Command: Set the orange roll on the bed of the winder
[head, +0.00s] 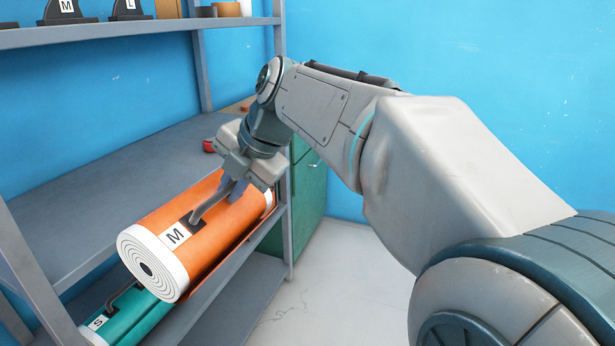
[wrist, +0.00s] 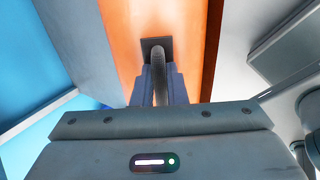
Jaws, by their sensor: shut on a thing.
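The orange roll (head: 205,235) has white spiral ends, an "M" label and a dark handle on its side. It lies along the front edge of the middle shelf; I cannot tell whether it rests on the shelf or hangs just clear of it. My gripper (head: 232,188) is shut on the roll's handle from above. In the wrist view, the fingers (wrist: 160,85) close around the grey handle, with the roll's orange surface (wrist: 130,25) behind. The winder is not recognisable in either view.
A teal roll (head: 135,318) labelled "S" lies on the lower shelf below. The middle shelf (head: 80,195) is mostly bare, with a small red item (head: 208,145) at the back. A green cabinet (head: 308,195) stands beyond the rack. Open floor (head: 320,290) lies to the right.

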